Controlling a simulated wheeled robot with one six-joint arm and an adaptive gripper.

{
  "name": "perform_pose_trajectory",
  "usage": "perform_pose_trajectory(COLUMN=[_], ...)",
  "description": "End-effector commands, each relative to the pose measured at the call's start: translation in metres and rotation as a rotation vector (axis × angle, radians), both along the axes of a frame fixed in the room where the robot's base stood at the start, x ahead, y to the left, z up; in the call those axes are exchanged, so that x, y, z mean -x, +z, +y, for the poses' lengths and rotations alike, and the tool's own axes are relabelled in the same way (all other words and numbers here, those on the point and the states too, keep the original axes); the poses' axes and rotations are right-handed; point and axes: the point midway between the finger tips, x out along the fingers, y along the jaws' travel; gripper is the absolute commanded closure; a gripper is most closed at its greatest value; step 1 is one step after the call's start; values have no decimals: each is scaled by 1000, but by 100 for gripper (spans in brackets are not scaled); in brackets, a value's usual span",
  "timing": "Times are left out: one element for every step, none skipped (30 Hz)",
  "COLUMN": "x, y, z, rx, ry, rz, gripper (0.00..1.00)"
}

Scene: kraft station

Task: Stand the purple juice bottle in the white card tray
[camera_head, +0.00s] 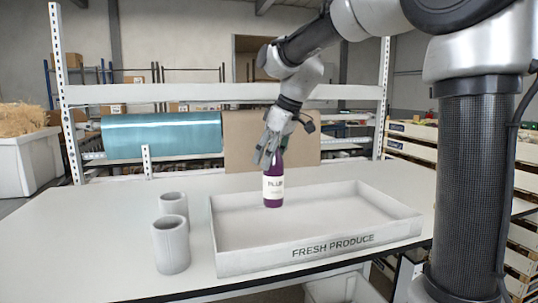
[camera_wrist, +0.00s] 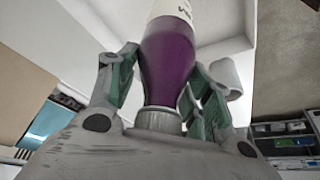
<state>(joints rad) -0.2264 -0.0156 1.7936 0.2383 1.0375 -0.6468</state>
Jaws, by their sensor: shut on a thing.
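The purple juice bottle (camera_head: 273,188), with a white "PLUM" label, hangs upright below my gripper (camera_head: 268,158). My gripper is shut on its upper part. In the wrist view the purple bottle (camera_wrist: 168,58) lies between the two fingers of my gripper (camera_wrist: 160,90), its grey cap toward the palm. The white card tray (camera_head: 333,246), marked "FRESH PRODUCE", is on the table. The bottle's base appears inside the tray's outline, near its back left. I cannot tell whether it touches the tray floor. The tray looks otherwise empty.
Two grey cylinders, a nearer one (camera_head: 171,246) and a farther one (camera_head: 174,206), stand left of the tray. The white table (camera_head: 105,235) is clear at far left. Behind it are a teal roll (camera_head: 160,134) and a brown board (camera_head: 235,145) on a rack.

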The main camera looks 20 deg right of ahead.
Motion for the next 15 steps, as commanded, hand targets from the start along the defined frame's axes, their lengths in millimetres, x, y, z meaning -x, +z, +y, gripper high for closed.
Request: perform_pose_trajectory(x=[0, 0, 0, 0, 0, 0, 0, 0, 0, 0, 0, 0, 0, 0, 0], y=[-2, -4, -7, -9, -11, -13, -15, -17, -19, -22, -24, -26, -28, -30, -32], z=[0, 0, 0, 0, 0, 0, 0, 0, 0, 0, 0, 0, 0, 0, 0], rx=[0, 0, 1, 0, 0, 1, 0, 0, 1, 1, 1, 1, 1, 1, 1], ry=[0, 0, 0, 0, 0, 0, 0, 0, 0, 0, 0, 0, 1, 1, 1], rz=[0, 0, 1, 1, 1, 1, 0, 0, 1, 1, 2, 1, 0, 0, 0], gripper=[100, 100, 100, 100, 100, 100, 100, 100, 100, 100, 100, 100, 100, 100, 100])
